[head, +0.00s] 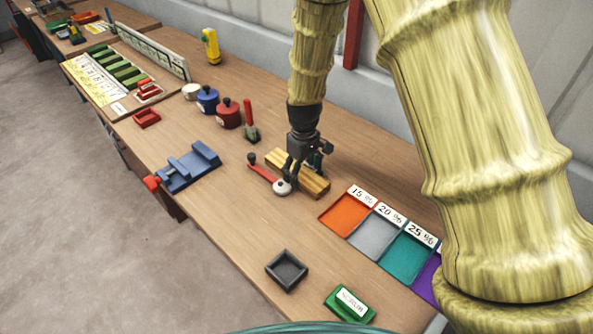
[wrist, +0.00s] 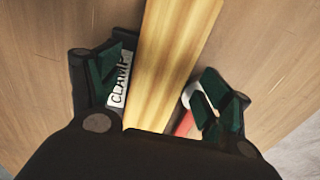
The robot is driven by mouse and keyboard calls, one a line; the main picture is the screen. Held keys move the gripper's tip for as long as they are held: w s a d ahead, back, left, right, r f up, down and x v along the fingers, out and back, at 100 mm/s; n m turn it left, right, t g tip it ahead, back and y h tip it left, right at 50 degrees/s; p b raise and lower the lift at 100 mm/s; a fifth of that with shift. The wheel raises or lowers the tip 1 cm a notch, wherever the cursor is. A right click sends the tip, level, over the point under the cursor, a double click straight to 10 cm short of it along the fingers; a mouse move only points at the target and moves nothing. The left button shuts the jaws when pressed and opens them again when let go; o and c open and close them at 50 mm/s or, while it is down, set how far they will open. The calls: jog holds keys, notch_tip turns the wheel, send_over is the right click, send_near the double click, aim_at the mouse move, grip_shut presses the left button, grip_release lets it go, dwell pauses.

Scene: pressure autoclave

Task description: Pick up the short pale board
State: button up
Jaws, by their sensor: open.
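The pale yellow board (head: 315,186) lies on the wooden workbench, with lengthwise grooves or gaps showing in the head view. In the wrist view the board (wrist: 172,60) runs up the middle between my fingers. My gripper (head: 302,168) is over the board, pointing down, with its fingers apart. Whether the fingers touch the board cannot be told. The near end of the board is hidden by my gripper.
A red-handled tool with a white round end (head: 282,187) lies close in front of the board. A CLAMP label (wrist: 119,80) is by the left finger. A blue vise (head: 190,167), red pot (head: 228,116), coloured trays (head: 345,212) and dark box (head: 286,270) stand around.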

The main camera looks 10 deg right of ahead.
jog(key=shift+w+f, duration=0.1)
jog(key=shift+f, duration=0.15)
jog(key=shift+r, duration=0.1)
jog(key=c, duration=1.2)
jog(key=shift+c, duration=0.2)
